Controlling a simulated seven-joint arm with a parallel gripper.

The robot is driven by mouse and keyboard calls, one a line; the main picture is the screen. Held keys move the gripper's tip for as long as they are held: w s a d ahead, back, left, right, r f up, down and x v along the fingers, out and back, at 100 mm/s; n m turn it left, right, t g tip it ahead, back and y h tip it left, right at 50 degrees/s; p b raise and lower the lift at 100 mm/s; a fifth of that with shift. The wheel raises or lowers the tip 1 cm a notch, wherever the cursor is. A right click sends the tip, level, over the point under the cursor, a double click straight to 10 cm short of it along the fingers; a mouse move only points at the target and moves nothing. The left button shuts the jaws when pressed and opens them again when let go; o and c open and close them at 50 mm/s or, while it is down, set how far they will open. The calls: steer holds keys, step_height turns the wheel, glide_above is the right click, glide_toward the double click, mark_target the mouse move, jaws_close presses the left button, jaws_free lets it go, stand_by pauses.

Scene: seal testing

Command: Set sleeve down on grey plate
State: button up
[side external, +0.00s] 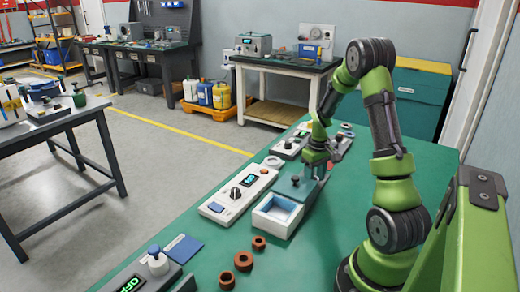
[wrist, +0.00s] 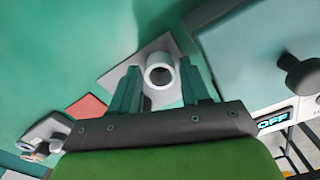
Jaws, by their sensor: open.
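The white, ring-shaped sleeve (wrist: 151,72) stands on the grey plate (wrist: 152,46) in the wrist view, with its round opening showing. My gripper (wrist: 160,67) is open, with one finger on each side of the sleeve. A gap shows between the sleeve and each finger. The sleeve and plate are hidden or too small to make out there.
A red square (wrist: 87,106) lies left of the plate. A blue-lined white tray (side external: 278,214), a white meter (side external: 238,195) and several brown rings (side external: 243,261) are nearer the camera.

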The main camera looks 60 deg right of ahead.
step_height(320, 180, up, 12)
steer(key=f, duration=0.1)
steer(key=w+a+r+t, duration=0.2)
steer(key=a+r, duration=0.2)
steer(key=a, duration=0.4)
steer(key=w+a+r+t, duration=0.15)
steer(key=a+r, duration=0.25)
steer(key=a, duration=0.4)
steer(key=s+a+r+t+y, duration=0.1)
steer(key=s+a+t, duration=0.1)
steer(key=a, duration=0.6)
steer(key=s+a+r+t+y, duration=0.1)
steer(key=s+a, duration=0.3)
steer(key=a, duration=0.4)
steer(key=shift+s+a+r+n+t, duration=0.25)
steer(key=shift+a+r+n+t, duration=0.1)
steer(key=shift+r, duration=0.25)
steer(key=shift+c, duration=0.4)
